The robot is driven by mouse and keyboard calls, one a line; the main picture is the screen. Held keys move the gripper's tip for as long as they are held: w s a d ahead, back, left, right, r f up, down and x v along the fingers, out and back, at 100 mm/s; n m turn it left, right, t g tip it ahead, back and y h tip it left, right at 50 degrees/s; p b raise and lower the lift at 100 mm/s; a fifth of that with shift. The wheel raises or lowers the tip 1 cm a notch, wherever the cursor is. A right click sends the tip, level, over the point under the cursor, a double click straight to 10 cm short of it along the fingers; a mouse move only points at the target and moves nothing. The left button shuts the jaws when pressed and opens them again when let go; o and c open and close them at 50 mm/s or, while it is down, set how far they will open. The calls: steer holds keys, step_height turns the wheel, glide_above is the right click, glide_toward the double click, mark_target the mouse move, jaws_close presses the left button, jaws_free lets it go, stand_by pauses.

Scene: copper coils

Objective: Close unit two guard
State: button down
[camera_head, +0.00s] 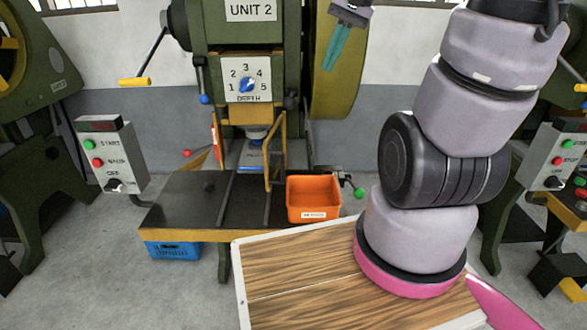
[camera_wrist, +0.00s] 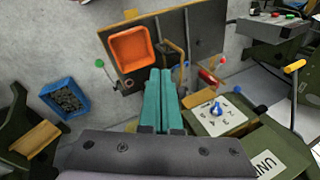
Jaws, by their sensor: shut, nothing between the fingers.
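The unit two press carries a UNIT 2 sign (camera_head: 251,10) and a depth dial panel (camera_head: 246,79). A yellow-framed guard (camera_head: 267,163) stands at the right side of its work opening, seen nearly edge-on and swung out over the dark table. The opening below the ram (camera_head: 256,134) is uncovered in front. My gripper (camera_head: 334,62) has teal fingers, shut and empty, pointing down to the right of the dial panel, above the guard's height and apart from it. In the wrist view the fingers (camera_wrist: 160,72) partly overlap the area near the guard's yellow bar (camera_wrist: 174,46).
An orange bin (camera_head: 314,198) sits at the table's right, with a green-knobbed lever (camera_head: 359,192) beside it. A red-knobbed lever (camera_head: 188,153) is at the left. A control box (camera_head: 110,153) and blue crate (camera_head: 172,250) stand left. The wooden top (camera_head: 290,270) is clear.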

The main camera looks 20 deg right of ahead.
steer(key=w+d+f+m+t+y, duration=0.1)
steer(key=w+d+f+m+y, duration=0.3)
steer(key=f, duration=0.8)
steer(key=w+d+f+m+y, duration=0.25)
steer(key=f+m+y, duration=0.3)
steer(key=f, duration=0.65)
steer(key=w+d+f+m+t+y, duration=0.1)
steer(key=w+d+f+m+y, duration=0.3)
steer(key=f, duration=0.9)
steer(key=r+x, duration=0.1)
steer(key=x, duration=1.4)
steer(key=shift+s+a+m, duration=0.15)
steer(key=shift+s+m, duration=0.2)
steer(key=shift+m, duration=0.1)
steer(key=shift+a+r+t+y, duration=0.1)
steer(key=shift+a+t+y, duration=0.05)
steer(key=shift+t+y, duration=0.15)
